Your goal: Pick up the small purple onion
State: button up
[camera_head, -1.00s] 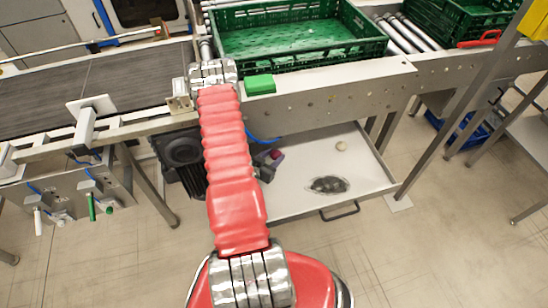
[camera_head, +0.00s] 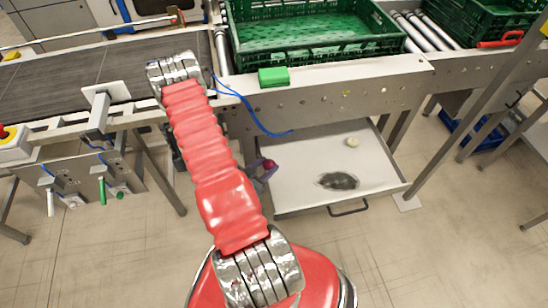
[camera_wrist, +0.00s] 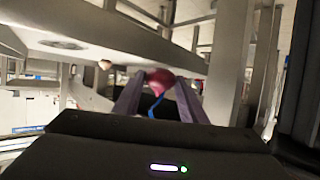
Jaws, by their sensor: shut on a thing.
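The small purple onion (camera_wrist: 160,78) is between the fingertips of my gripper (camera_wrist: 158,90) in the wrist view, and the jaws are shut on it. In the head view the onion (camera_head: 269,164) shows as a small dark red spot at the tip of my gripper (camera_head: 264,170), beside the left edge of the white tray (camera_head: 300,195). Most of my gripper is hidden behind my red arm there.
The tray under the conveyor frame (camera_head: 340,85) holds a pale round item (camera_head: 353,142) and a dark flat patch (camera_head: 338,181). A green crate (camera_head: 320,59) and a small green block (camera_head: 273,77) are above. A blue cable (camera_head: 250,110) hangs near my arm.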

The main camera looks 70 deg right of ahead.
jog(key=w+a, duration=0.3)
jog(key=a, duration=0.6)
jog(key=w+a, duration=0.3)
jog(key=a, duration=0.7)
jog(key=shift+w+r, duration=0.1)
dwell(0.4)
